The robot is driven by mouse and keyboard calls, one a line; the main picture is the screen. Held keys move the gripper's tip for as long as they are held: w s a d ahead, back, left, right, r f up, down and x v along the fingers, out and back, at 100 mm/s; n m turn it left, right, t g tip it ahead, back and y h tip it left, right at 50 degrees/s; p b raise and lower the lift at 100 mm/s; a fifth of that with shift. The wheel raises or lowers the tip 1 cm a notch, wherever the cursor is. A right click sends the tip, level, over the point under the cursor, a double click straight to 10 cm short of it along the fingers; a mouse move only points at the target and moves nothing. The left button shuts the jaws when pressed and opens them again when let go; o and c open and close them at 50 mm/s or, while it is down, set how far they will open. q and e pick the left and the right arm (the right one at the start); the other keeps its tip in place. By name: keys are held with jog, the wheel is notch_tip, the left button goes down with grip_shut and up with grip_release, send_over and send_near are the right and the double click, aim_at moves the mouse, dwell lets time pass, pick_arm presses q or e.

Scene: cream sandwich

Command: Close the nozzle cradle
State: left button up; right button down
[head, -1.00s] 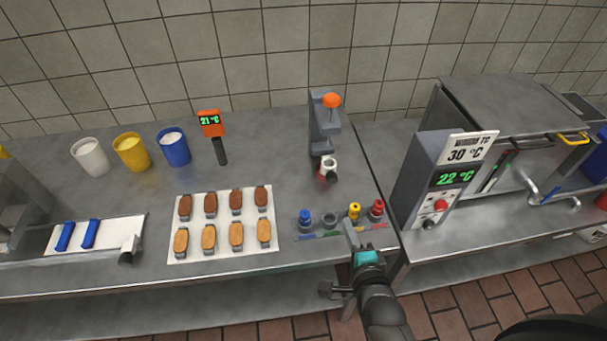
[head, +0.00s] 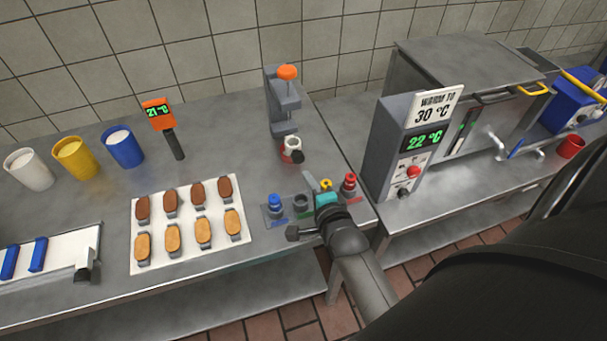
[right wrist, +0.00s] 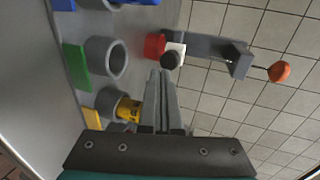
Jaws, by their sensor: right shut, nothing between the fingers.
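A grey upright stand (head: 283,108) with an orange ball knob (head: 287,72) stands near the back right of the left table. Low on its front is a white ring-shaped cradle (head: 292,143) with a red part and a dark round knob. The same cradle (right wrist: 177,49) shows in the right wrist view, just past my fingertips. Whether its ring is open or shut is too small to tell. My right gripper (head: 308,176) is shut and empty, in front of the cradle and above the coloured nozzle rack. My left gripper is out of view.
A rack with blue (head: 275,203), yellow and red (head: 349,183) nozzles and an empty grey holder lies under my right gripper. A tray of biscuits (head: 240,236) lies left of it. A heater box (head: 395,150) reading 22 °C stands to the right.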

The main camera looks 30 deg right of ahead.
aim_at(299, 158)
jog(key=b+x, duration=0.1)
jog(key=x, duration=0.1)
jog(key=r+x, duration=0.1)
jog(key=x, duration=0.1)
jog(key=shift+w+b, duration=0.1)
jog(key=shift+b, duration=0.3)
jog(key=shift+w+d, duration=0.2)
jog(key=shift+w, duration=0.55)
jog(key=shift+w+d, duration=0.2)
jog(key=shift+w, duration=0.55)
jog(key=shift+w+r, duration=0.1)
jog(key=shift+r, duration=0.1)
